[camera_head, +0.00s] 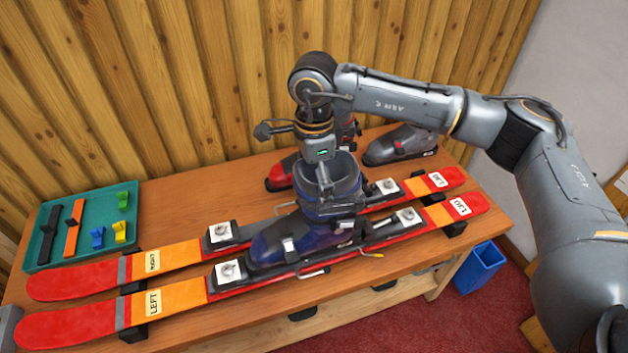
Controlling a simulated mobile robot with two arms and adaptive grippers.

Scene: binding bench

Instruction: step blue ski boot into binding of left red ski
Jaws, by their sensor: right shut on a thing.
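The left red ski (78,323) lies along the front of the bench, marked LEFT, with orange and black sections. Its toe piece (228,272) and heel piece (407,218) are white-topped blocks. The blue ski boot (290,240) stands roughly upright between them, over the left ski, its toe close to the toe piece. I cannot tell whether its sole touches the ski or is clipped in. My right gripper (322,160) comes down from above and is shut on the boot's grey upper cuff; its fingertips are partly hidden. My left gripper is not in view.
The right red ski (75,280) lies just behind, parallel. A red boot (281,172) and a grey boot (400,145) stand at the back near the wood wall. A green tray (45,225) with small parts lies left. A blue bin (480,268) stands beside the bench.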

